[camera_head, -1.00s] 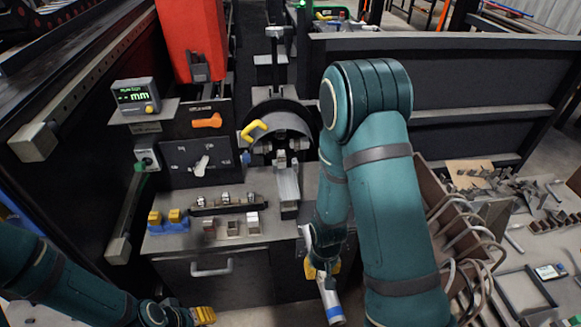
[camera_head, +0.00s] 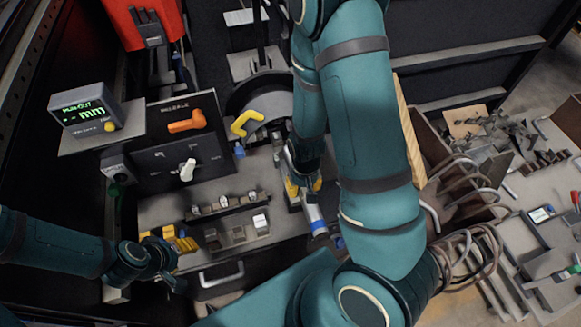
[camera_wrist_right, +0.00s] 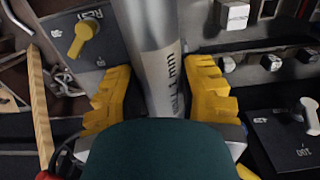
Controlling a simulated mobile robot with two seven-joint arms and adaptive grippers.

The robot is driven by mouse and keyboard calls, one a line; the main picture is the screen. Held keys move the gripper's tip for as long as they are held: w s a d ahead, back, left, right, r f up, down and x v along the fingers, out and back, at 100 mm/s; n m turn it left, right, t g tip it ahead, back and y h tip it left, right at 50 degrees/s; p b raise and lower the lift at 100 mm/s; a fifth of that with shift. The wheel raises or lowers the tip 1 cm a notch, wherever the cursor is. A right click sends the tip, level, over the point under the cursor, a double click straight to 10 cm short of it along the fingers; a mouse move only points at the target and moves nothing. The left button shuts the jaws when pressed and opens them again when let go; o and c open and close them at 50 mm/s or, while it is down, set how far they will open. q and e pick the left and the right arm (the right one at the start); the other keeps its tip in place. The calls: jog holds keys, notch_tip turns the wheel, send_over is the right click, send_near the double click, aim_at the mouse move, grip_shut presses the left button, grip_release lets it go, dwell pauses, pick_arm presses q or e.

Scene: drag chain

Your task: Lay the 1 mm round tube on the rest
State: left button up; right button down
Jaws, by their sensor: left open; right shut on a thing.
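The round tube (camera_wrist_right: 152,50) is a grey metal cylinder with "1 mm" lettering, seen in the right wrist view between the yellow fingers. In the head view its near end (camera_head: 313,212) shows, with a blue band. My right gripper (camera_head: 302,187) is shut on the tube above the bench's right part; it also shows in the right wrist view (camera_wrist_right: 160,98). A dark plate lettered "REST" with a yellow knob (camera_wrist_right: 84,40) lies left of the tube there. The rest's support is largely hidden by my right arm in the head view. My left gripper (camera_head: 172,238) is open at the bench's left front.
A bin with curved hooks (camera_head: 470,200) stands right.

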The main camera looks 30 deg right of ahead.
jog(key=shift+w, duration=0.2)
jog(key=shift+s, duration=0.15)
jog(key=shift+w+d+f+b, duration=0.35)
jog(key=shift+w+f+b, duration=0.1)
jog(key=shift+w, duration=1.05)
jog(key=shift+w+d+f+b, duration=0.35)
jog(key=shift+w+f+b, duration=0.05)
jog(key=shift+w, duration=1.1)
jog(key=shift+w+d+f+b, duration=0.35)
jog(key=shift+w+f+b, duration=0.1)
jog(key=shift+w, duration=1.05)
jog(key=shift+f+b, duration=0.3)
jog(key=c, duration=0.6)
grip_release()
jog(key=shift+o, duration=0.2)
